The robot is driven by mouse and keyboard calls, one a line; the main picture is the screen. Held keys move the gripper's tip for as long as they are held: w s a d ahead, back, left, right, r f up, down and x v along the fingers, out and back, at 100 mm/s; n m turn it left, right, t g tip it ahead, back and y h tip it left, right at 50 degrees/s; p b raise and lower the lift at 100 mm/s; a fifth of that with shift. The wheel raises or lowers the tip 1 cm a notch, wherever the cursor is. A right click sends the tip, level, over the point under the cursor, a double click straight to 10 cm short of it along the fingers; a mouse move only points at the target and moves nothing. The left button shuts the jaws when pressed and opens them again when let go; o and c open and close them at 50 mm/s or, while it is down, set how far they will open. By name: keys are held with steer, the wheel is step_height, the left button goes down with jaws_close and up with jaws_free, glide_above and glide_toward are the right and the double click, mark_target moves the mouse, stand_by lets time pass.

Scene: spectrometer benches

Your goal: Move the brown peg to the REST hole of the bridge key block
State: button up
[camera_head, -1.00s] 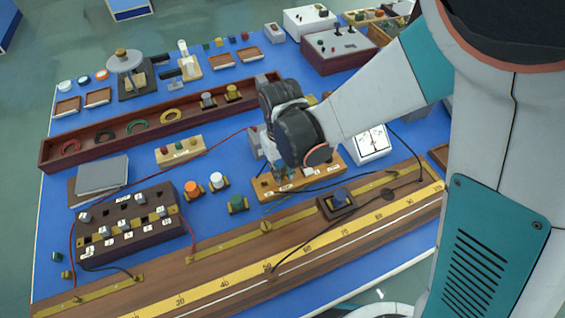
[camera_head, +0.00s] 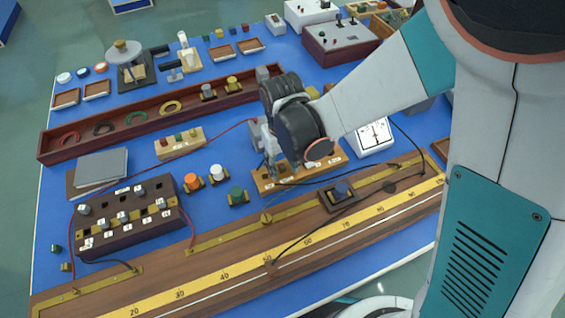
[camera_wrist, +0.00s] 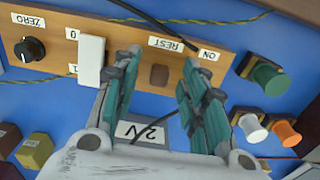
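The bridge key block (camera_head: 318,171) is a light wooden board at the middle of the bench; it also shows in the wrist view (camera_wrist: 215,40), with REST and ON labels. A brown, squarish piece (camera_wrist: 159,75), which looks like the brown peg's top, sits on the block beside the REST label. Its depth in the hole cannot be told. My gripper (camera_wrist: 160,78) is open, its two teal-padded fingers on either side of the brown piece with a gap on both sides. In the head view my gripper (camera_head: 270,165) is over the block's left part and hides the peg.
A white switch (camera_wrist: 91,60) and black ZERO knob (camera_wrist: 30,49) stand on the block. Green (camera_head: 238,196), white (camera_head: 217,174) and orange (camera_head: 193,183) terminals stand to the left. A long scaled wooden bridge (camera_head: 230,270) lies in front, and thin wires cross nearby.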

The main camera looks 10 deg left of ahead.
steer(key=shift+s+r, duration=0.1)
steer(key=shift+r, duration=3.7)
